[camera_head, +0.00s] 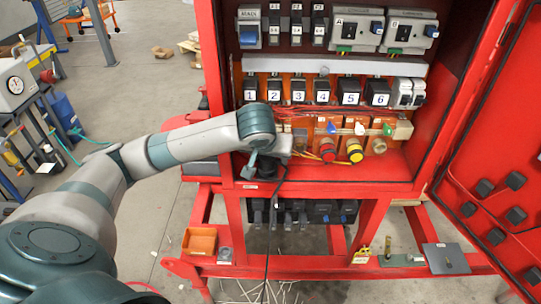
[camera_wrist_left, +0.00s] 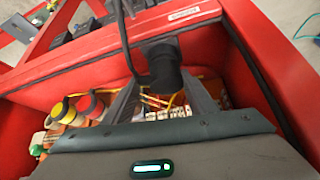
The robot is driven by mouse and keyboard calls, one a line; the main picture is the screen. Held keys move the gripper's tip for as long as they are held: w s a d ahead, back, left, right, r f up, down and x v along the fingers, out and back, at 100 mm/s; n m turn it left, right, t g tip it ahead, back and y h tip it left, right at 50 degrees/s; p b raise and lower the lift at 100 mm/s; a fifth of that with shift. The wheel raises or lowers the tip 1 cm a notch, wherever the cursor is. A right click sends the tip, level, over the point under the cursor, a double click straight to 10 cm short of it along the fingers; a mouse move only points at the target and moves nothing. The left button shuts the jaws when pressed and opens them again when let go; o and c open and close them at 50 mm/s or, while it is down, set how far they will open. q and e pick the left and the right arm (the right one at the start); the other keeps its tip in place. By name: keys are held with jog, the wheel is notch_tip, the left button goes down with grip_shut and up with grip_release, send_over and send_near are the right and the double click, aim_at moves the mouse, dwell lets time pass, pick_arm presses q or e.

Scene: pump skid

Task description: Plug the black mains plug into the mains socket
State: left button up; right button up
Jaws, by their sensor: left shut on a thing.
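My left gripper (camera_head: 268,166) is inside the lower left part of the red cabinet, just above its floor. It is shut on the black mains plug (camera_wrist_left: 163,66), which shows between the two fingers in the left wrist view. A black cable (camera_head: 274,205) hangs from the plug over the cabinet's front edge. In the head view the plug is mostly hidden by my wrist. I cannot tell for certain which fitting is the mains socket. A grey and blue unit (camera_head: 249,29) sits under a small, hard-to-read label at the cabinet's top left. My right gripper is out of view.
Numbered black modules (camera_head: 298,91) line the cabinet's middle. Red and yellow round fittings (camera_head: 355,150) and loose thin wires lie right of the gripper. Dark sockets (camera_head: 321,211) hang below the cabinet floor. The open red door (camera_head: 490,150) bounds the right side. An orange bin (camera_head: 200,241) sits lower left.

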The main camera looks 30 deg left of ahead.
pick_arm(q)
jog(key=shift+f, duration=0.15)
jog(key=o, duration=1.2)
jog(key=shift+s, duration=0.1)
jog(key=shift+s+d+r+b, duration=0.2)
jog(key=shift+s+r+b, duration=0.15)
jog(key=shift+r, duration=0.3)
jog(key=shift+v, duration=7.9)
jog(key=shift+w, duration=0.1)
